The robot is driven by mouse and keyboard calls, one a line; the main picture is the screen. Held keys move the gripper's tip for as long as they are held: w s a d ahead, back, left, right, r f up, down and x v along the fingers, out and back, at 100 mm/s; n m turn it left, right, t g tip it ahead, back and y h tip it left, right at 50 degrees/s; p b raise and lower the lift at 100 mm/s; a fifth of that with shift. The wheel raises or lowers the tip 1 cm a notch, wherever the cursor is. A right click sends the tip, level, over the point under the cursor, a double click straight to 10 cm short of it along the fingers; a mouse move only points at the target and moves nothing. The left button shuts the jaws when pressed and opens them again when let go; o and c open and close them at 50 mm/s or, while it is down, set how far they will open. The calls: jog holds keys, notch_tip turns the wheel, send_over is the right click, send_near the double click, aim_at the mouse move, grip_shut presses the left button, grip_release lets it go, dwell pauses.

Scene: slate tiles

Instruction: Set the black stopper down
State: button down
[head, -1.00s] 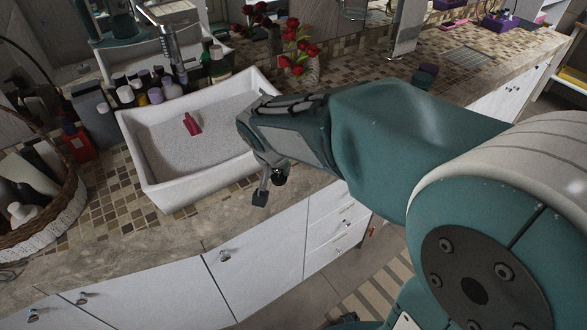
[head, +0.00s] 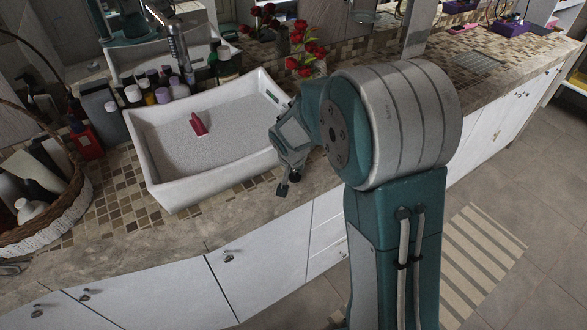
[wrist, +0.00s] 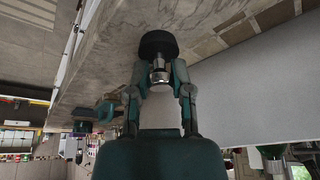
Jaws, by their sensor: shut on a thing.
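My gripper (wrist: 161,78) is shut on the black stopper (wrist: 158,44). In the wrist view the stopper has a wide, round black cap and a short silver stem, and the stem is between the two fingers. The cap points away from my gripper and shows against the stone counter. In the head view my gripper (head: 287,165) hangs down beside the sink's right end, with the stopper's dark end (head: 282,189) low over the counter's front strip. I cannot tell whether the cap touches the counter.
A white sink (head: 168,202) with a red bottle (head: 198,125) in it is left of my gripper. Several bottles (head: 165,90) stand behind it, with red flowers (head: 305,58) to the right. A wicker basket (head: 62,220) is at far left. The counter's front strip (head: 235,205) is clear.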

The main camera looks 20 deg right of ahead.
jog(key=shift+d, duration=0.4)
jog(key=c, duration=0.5)
grip_release()
jog(key=shift+a+f, duration=0.15)
jog(key=shift+a, duration=0.25)
jog(key=shift+c, duration=0.2)
jog(key=shift+a, duration=0.25)
jog(key=shift+d, duration=0.35)
jog(key=v, duration=1.2)
jog(key=s+r+n+y, duration=0.1)
jog(key=s+r+n, duration=0.1)
jog(key=s, duration=0.9)
jog(key=s+d+r+n+t, duration=0.1)
jog(key=s+r+n, duration=0.2)
jog(key=s, duration=0.9)
notch_tip(320, 180, up, 3)
jog(key=shift+s+d+f+y, duration=0.2)
jog(key=shift+d+f+y, duration=0.1)
jog(key=shift+y, duration=0.1)
